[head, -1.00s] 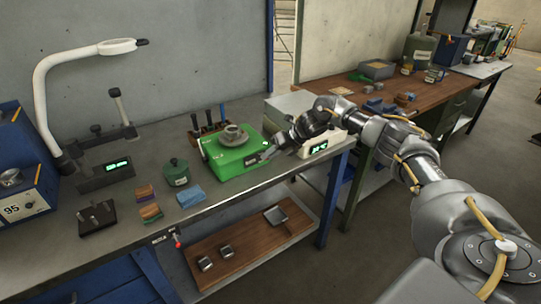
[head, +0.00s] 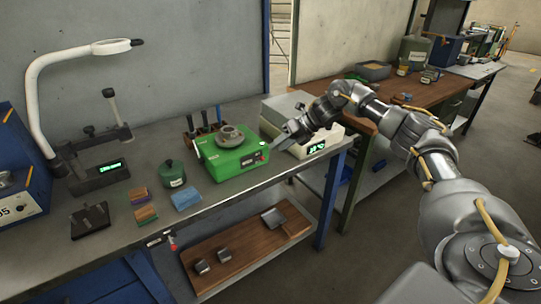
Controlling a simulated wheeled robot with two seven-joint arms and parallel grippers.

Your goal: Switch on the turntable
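The turntable is a green box (head: 219,164) with a grey round plate and hub (head: 231,137) on top, standing on the grey workbench. Its front right face carries a small dark panel with a reddish mark (head: 254,159); the exact switch position is too small to tell. My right gripper (head: 278,142) is just right of the turntable's right corner, seemingly apart from it, and holds nothing that I can see. Its finger gap cannot be made out. My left gripper is not in view.
A green lidded pot (head: 172,173), blue block (head: 186,199) and tool rack (head: 203,133) stand nearby. A lamp (head: 38,110) rises at left.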

